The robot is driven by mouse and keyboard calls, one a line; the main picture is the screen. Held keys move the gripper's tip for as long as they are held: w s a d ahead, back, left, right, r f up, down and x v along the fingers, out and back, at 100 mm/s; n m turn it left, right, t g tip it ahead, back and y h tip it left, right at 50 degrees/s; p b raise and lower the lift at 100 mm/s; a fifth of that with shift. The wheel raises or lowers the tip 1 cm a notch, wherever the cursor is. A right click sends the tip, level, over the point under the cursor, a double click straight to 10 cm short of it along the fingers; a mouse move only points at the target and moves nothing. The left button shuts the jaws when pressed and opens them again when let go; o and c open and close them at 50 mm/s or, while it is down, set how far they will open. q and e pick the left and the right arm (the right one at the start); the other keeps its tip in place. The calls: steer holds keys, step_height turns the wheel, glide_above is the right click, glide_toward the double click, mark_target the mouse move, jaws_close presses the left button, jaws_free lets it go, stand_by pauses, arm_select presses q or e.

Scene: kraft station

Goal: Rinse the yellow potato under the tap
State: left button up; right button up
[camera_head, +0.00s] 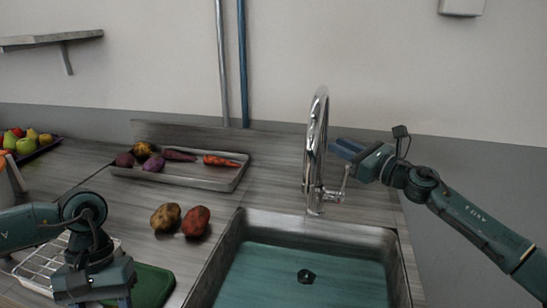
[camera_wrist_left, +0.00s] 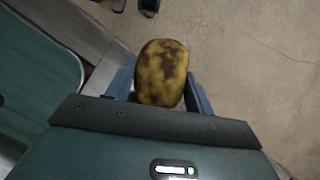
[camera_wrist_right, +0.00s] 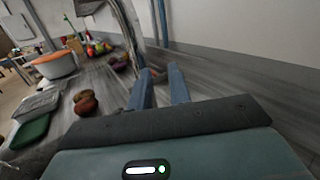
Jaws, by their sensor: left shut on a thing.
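The yellow potato (camera_wrist_left: 162,72), mottled with brown patches, sits between the fingers of my left gripper (camera_wrist_left: 160,88), which is shut on it. In the head view my left arm is at the lower left; its fingers and the potato are out of that picture. The chrome tap (camera_head: 315,140) stands at the back edge of the sink (camera_head: 325,223), with a side lever (camera_head: 343,184). No stream shows under its spout. My right gripper (camera_head: 346,149) is open and empty, just right of the tap and above the lever. It also shows in the right wrist view (camera_wrist_right: 162,70).
A brownish potato (camera_head: 164,218) and a red potato (camera_head: 196,222) lie on the counter left of the sink. A metal tray (camera_head: 228,184) of vegetables is behind them. A green board (camera_head: 153,284) and wire rack (camera_head: 38,262) are at the lower left. Pipes run up the wall.

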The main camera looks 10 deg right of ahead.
step_height(320, 180, up, 5)
steer(key=shift+f+p, duration=0.2)
steer(key=shift+p, duration=0.2)
stand_by(0.4)
